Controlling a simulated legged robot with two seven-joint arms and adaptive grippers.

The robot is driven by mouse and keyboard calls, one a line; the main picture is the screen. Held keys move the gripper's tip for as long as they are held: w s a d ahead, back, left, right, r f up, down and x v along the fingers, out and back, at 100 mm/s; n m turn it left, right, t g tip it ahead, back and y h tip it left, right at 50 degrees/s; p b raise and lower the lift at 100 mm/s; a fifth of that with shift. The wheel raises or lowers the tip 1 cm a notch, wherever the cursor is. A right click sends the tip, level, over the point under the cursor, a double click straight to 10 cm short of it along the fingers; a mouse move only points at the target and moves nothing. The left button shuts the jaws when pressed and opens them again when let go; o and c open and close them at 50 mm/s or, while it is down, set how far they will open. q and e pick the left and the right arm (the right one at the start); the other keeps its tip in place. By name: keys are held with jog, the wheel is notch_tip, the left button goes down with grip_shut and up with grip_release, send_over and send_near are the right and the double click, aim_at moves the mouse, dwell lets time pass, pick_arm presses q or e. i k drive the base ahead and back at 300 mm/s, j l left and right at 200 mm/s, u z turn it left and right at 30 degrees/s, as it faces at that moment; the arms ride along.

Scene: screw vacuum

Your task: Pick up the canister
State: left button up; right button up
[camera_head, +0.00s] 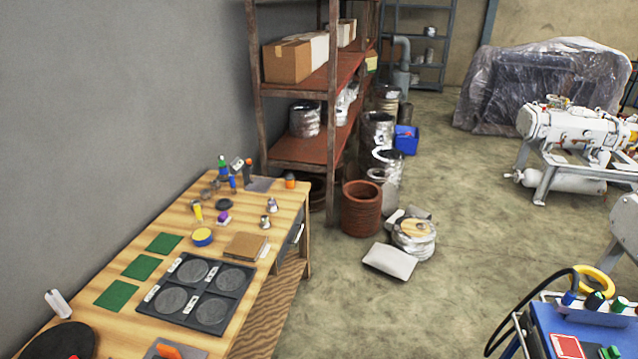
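Neither of my grippers shows in the head view. Several containers are in sight, and I cannot tell which one is the canister. Silvery metal cans (377,131) stand on the floor beside the shelf, and another silvery can (305,119) sits on a shelf board. A white horizontal cylinder (566,181) lies under the white machine (580,130) at the right. Small bottles (223,165) stand at the far end of the wooden workbench (282,201). Small capped items (594,301) stand on a blue cart (585,325) at the lower right, cut off by the picture edge.
A black tray with round discs (195,292) and green squares (141,267) lie on the bench. The floor between bench and cart is clear.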

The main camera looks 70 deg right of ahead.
aim_at(289, 178)
jog(key=z, duration=2.05)
jog(key=i+l+u, duration=0.15)
jog(key=i+l, duration=0.35)
jog(key=i, duration=0.25)
jog(key=i+l+u, duration=0.15)
jog(key=i+l, duration=0.45)
jog(key=i, duration=0.1)
